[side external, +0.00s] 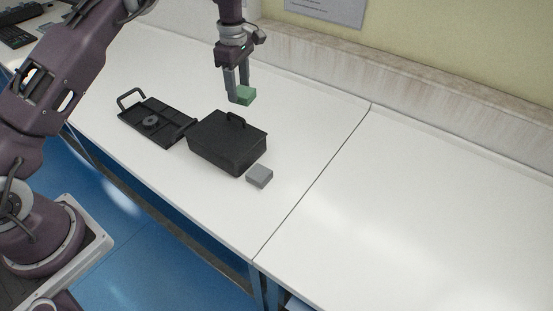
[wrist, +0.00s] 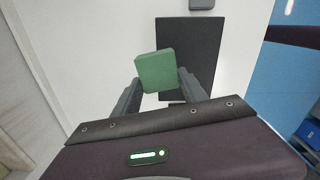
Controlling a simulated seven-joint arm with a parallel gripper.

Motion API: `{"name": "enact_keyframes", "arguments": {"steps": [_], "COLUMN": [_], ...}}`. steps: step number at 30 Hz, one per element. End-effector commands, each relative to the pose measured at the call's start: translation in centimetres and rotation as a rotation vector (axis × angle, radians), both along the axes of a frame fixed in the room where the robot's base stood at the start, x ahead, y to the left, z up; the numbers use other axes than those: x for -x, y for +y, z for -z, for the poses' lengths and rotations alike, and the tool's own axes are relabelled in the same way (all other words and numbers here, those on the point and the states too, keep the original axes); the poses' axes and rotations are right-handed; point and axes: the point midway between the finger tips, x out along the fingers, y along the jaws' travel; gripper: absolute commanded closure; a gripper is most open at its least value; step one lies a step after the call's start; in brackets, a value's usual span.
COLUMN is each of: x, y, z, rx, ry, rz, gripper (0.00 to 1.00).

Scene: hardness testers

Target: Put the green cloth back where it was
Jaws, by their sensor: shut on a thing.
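The green cloth (side external: 246,96) looks like a small folded block. My gripper (side external: 238,97) is shut on it and holds it above the table, behind the black box in the side external view. In the wrist view the cloth (wrist: 156,71) sits between my fingertips (wrist: 157,86), slightly tilted, and hides part of the black box (wrist: 190,45) below. The lower parts of the fingers are partly hidden by the cloth.
A closed black box (side external: 228,142) with a top handle stands on the white table (side external: 400,200). A black tray with handles (side external: 150,124) lies left of it. A grey block (side external: 260,176) lies in front. The table's right side is clear; a wall ledge (side external: 320,75) runs behind.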

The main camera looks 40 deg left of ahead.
Motion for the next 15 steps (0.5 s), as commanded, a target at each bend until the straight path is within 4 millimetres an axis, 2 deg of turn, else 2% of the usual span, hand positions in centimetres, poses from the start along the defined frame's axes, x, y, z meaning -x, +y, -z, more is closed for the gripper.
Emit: {"name": "enact_keyframes", "arguments": {"steps": [1, 3, 6, 13, 15], "x": [0.0, 0.2, 0.5, 1.3, 1.2], "y": [-2.6, -5.2, -8.0, -12.4, -12.1], "z": [0.0, 0.0, 0.0, 0.0, 1.5], "rx": [0.000, -0.001, -0.001, -0.001, -0.001], "ry": [0.001, 0.001, 0.000, 0.001, 0.004], "rz": [0.043, 0.086, 0.133, 0.207, 0.202], "gripper": [0.82, 0.82, 0.82, 0.82, 0.82]}}
